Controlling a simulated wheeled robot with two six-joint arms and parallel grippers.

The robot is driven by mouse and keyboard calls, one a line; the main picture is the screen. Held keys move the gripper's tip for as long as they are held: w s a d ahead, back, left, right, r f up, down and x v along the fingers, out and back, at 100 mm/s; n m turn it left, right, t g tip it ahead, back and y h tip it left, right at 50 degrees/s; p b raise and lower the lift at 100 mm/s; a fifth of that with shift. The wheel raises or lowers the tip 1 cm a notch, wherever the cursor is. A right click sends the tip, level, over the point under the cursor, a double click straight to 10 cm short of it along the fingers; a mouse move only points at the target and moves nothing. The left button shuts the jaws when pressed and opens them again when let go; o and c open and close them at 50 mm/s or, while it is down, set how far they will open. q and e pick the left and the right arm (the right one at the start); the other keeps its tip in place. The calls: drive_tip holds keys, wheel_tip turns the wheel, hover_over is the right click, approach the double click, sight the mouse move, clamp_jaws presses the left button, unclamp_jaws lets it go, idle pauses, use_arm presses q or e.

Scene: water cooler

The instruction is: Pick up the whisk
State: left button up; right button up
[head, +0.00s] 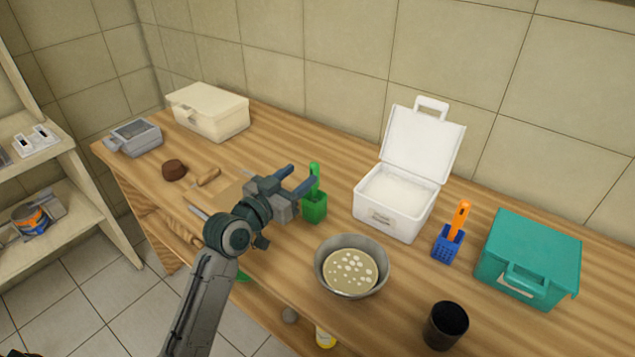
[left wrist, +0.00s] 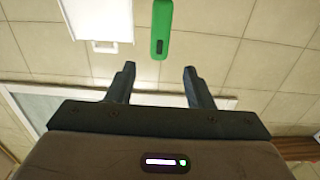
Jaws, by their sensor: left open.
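No whisk wires show, so I cannot tell for sure which thing is the whisk. A green handle (head: 315,174) stands upright in a green holder (head: 314,208) on the wooden counter; its lower end is hidden. An orange handle (head: 460,217) stands in a blue holder (head: 447,244) farther right. My left gripper (head: 302,176) is open and empty, just left of the green handle. In the left wrist view, the green handle (left wrist: 162,28) appears beyond the fingertips (left wrist: 159,70), in line with the gap between them. My right gripper is not in view.
A grey bowl (head: 325,270) with pale contents stands in front of the green holder. An open white box (head: 390,211) stands to its right, with a teal box (head: 530,252) and black cup (head: 445,327) farther right. A cream box (head: 208,110) is at the back left.

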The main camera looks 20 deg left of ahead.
sight(312, 169)
use_arm(q)
drive_tip(key=x, duration=0.3)
drive_tip(key=shift+w+d+f, duration=0.1)
drive_tip(key=shift+w+d, duration=0.05)
drive_tip(key=shift+w, duration=0.05)
drive_tip(key=p+x, duration=0.2)
drive_tip(key=x, duration=0.2)
drive_tip(key=shift+w+d+f, duration=0.15)
drive_tip(key=shift+w+f, duration=0.1)
drive_tip(key=shift+w, duration=0.1)
drive_tip(key=c, duration=0.4)
clamp_jaws()
